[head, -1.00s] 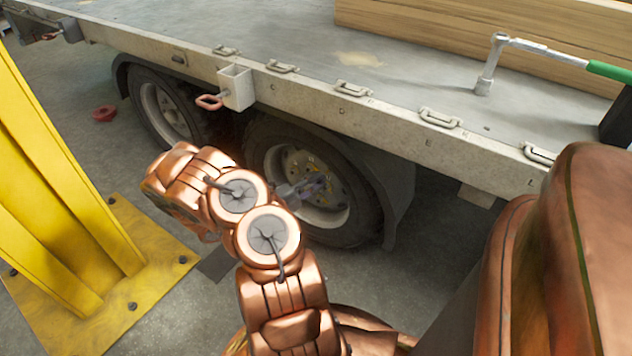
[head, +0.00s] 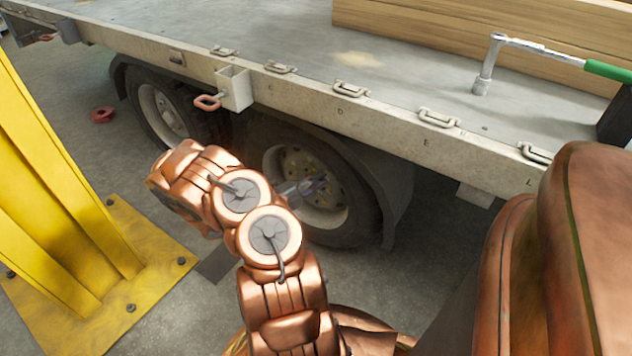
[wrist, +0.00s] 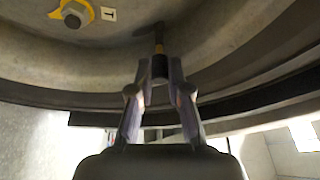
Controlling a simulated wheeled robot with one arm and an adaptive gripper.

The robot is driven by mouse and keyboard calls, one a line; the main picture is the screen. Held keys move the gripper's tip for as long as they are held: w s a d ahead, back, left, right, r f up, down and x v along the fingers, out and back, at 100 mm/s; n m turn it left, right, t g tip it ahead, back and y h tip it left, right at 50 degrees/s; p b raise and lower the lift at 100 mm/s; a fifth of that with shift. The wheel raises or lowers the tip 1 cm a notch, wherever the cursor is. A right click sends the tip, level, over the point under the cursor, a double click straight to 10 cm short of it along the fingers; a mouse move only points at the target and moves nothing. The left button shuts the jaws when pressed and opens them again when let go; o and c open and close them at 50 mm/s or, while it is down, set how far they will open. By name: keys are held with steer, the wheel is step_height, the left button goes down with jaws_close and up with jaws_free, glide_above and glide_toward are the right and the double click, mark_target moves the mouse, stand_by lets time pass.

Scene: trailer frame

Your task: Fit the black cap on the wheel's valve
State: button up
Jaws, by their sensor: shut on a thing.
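In the wrist view, my gripper (wrist: 160,74) is shut on the small black cap (wrist: 160,67), held between its two fingertips. The wheel's valve (wrist: 158,42), a thin stem with a brass-coloured lower part, points down from the rim right above the cap. Cap and valve look lined up and very close; I cannot tell whether the cap is seated on it. In the head view, my gripper (head: 312,188) is in front of the nearer wheel (head: 338,219), at its hub. The cap and valve are too small to make out there.
A yellow nut marker (wrist: 72,12) on a wheel nut is at the wrist view's upper left. The trailer bed (head: 400,115) overhangs the wheels. A yellow post (head: 50,200) stands left of my arm.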

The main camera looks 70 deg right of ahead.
steer(key=shift+d, duration=0.2)
steer(key=shift+s+d, duration=0.15)
steer(key=shift+d, duration=0.2)
steer(key=shift+d, duration=0.25)
steer(key=o, duration=1.3)
steer(key=shift+o, duration=0.2)
steer(key=shift+a, duration=0.1)
steer(key=w+a+p, duration=0.1)
steer(key=a+p, duration=0.3)
steer(key=a, duration=0.3)
steer(key=shift+w+a, duration=0.3)
